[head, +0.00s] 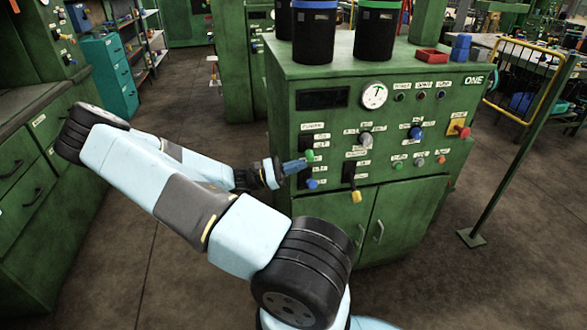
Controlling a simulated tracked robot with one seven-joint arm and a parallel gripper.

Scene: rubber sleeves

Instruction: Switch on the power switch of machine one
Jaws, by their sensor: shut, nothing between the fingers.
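Machine one (300,228) is a green cabinet marked ONE, with a sloped control panel facing me. My gripper (302,163) is at the panel's left side, its fingers shut with nothing visible between them. Its tips are beside a green-tipped control (310,155); I cannot tell whether they touch it. A blue-tipped control (312,183) sits just below, and a yellow-tipped lever (356,195) to the right. The small labels are too blurred to read, so I cannot tell which control is the power switch. My gripper partly hides the panel's left side.
Two dark bins, one blue-rimmed (314,35) and one green-rimmed (377,30), and a red tray (431,61) stand on the machine. A red knob (461,129) on yellow is at the panel's right. A yellow-framed barrier (525,75) stands right.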

